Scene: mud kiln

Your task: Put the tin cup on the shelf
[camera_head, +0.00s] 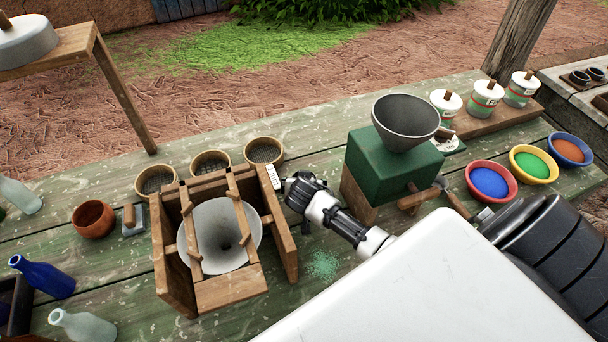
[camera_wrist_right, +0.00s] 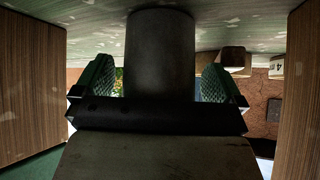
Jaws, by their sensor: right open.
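In the right wrist view a dark grey cylinder (camera_wrist_right: 160,50), which looks like the tin cup, stands on the green planks, seen upside down. The fingers of my right gripper (camera_wrist_right: 158,82) are open on either side of it. Wooden panels rise close at both sides. I cannot make out this cup in the head view. There, a black-and-white section of my arm (camera_head: 335,215) lies between the funnel frame and the green grinder; the fingertips cannot be made out. A raised wooden shelf (camera_head: 75,48) is at the upper left, with a grey rounded vessel (camera_head: 25,42) on it. My left gripper is not visible.
The green grinder (camera_head: 385,175) stands right of the wooden funnel frame (camera_head: 230,290). Round sieves (camera_head: 210,163) sit behind the frame. Bottles (camera_head: 45,275) and a brown bowl (camera_head: 93,219) are at left. Coloured powder bowls (camera_head: 490,182) and jars (camera_head: 485,100) are at right.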

